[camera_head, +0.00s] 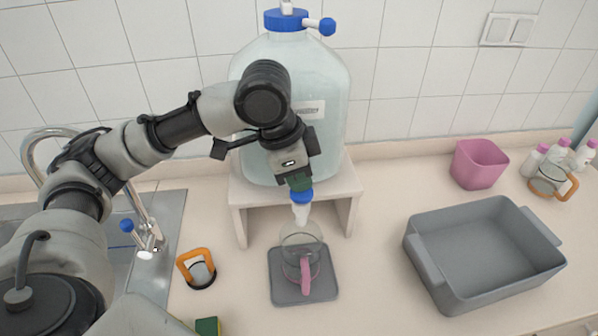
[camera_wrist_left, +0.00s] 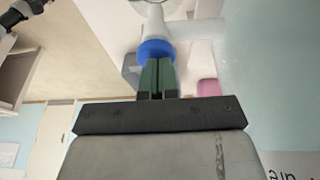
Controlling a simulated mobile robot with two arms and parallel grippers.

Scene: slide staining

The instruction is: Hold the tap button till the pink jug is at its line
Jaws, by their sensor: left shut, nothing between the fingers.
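A clear jug with a pink handle (camera_head: 304,276) stands upright on a dark grey mat (camera_head: 323,291), below the white tap (camera_head: 301,213) of a large water carboy (camera_head: 331,92). The tap has a blue button (camera_head: 301,194) on top. My left gripper (camera_head: 300,183) is shut, with its green fingertips at the button from above; they appear to touch it. In the left wrist view the fingertips (camera_wrist_left: 157,64) meet the blue button (camera_wrist_left: 156,48). The water level in the jug and its line cannot be made out clearly. My right gripper is not in view.
The carboy stands on a beige stand (camera_head: 241,199). A grey bin (camera_head: 481,283) and a pink tub (camera_head: 478,163) are at the right, near several bottles and an orange-handled jug (camera_head: 551,178). An orange-handled object (camera_head: 197,267) lies left of the mat, beside the sink (camera_head: 173,214).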

